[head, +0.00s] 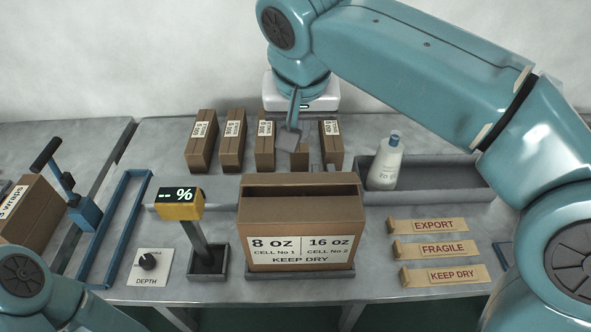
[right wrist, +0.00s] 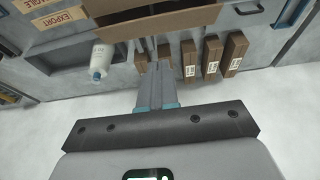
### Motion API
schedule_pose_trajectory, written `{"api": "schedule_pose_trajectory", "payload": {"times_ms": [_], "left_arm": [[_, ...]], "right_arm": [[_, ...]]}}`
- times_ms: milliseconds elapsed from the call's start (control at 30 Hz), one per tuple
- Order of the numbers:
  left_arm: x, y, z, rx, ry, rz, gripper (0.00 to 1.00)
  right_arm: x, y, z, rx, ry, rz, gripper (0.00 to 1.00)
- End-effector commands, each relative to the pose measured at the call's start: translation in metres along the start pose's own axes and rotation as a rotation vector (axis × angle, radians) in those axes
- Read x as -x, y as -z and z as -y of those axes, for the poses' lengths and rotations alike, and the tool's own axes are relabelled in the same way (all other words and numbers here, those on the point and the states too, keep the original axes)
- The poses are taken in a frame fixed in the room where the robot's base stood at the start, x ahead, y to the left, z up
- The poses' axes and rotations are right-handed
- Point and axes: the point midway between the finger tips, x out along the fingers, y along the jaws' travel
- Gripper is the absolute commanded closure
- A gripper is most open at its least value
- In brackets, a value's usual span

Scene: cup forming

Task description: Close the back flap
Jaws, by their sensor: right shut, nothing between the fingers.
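The brown carton (head: 300,235), labelled 8 oz and 16 oz, stands at the front centre of the bench. A dark gap shows across its top. Its back flap (head: 300,178) shows as a brown strip along the rear edge; its exact tilt is hard to tell. In the right wrist view the carton (right wrist: 165,17) is at the top, cut off by the frame. My right gripper (head: 290,139) is behind the carton and above the bench, apart from the flap. Its fingers (right wrist: 154,70) are shut and empty. My left gripper is out of view; only part of that arm shows at lower left.
Several small upright boxes (head: 232,140) stand behind the carton. A white bottle (head: 385,165) stands in a grey trough (head: 448,178) at right. A percent display (head: 180,203) on a post is left of the carton. Label strips (head: 433,249) lie at right.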

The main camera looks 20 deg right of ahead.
Motion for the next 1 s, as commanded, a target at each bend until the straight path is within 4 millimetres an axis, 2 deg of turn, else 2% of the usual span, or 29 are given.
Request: {"api": "schedule_pose_trajectory", "payload": {"times_ms": [200,400,633,1000], "left_arm": [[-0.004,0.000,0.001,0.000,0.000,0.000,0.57],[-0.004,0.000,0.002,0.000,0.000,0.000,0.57],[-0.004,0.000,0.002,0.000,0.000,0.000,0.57],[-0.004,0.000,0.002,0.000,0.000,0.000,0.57]], "right_arm": [[-0.049,0.000,-0.001,0.000,-0.005,0.005,1.00],[-0.089,-0.001,0.000,0.002,-0.004,0.003,1.00],[-0.108,-0.022,0.002,0.002,-0.002,0.001,1.00],[-0.112,-0.026,0.003,0.001,-0.001,0.000,1.00]]}}
